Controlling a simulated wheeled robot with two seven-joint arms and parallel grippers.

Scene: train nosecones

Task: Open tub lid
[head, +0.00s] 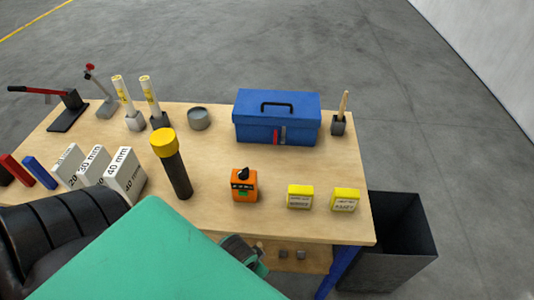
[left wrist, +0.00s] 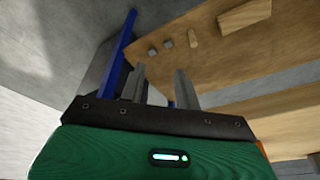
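A small round grey tub (head: 198,118) stands at the back of the wooden table, left of the blue toolbox. Its top looks flat and grey; I cannot tell whether a separate lid sits on it. My left gripper (head: 248,256) is at the table's front edge, low and far from the tub, partly hidden behind my green arm cover. In the left wrist view its two grey fingers (left wrist: 160,88) stand apart with nothing between them. The tub is not in that view. My right gripper is not in view.
A blue toolbox (head: 277,118) stands right of the tub, white tubes in holders (head: 135,121) left of it. A yellow-capped black cylinder (head: 176,172) stands in front. An orange device (head: 244,186) and yellow boxes (head: 300,196) sit nearer the front. A dark bin (head: 397,240) stands at right.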

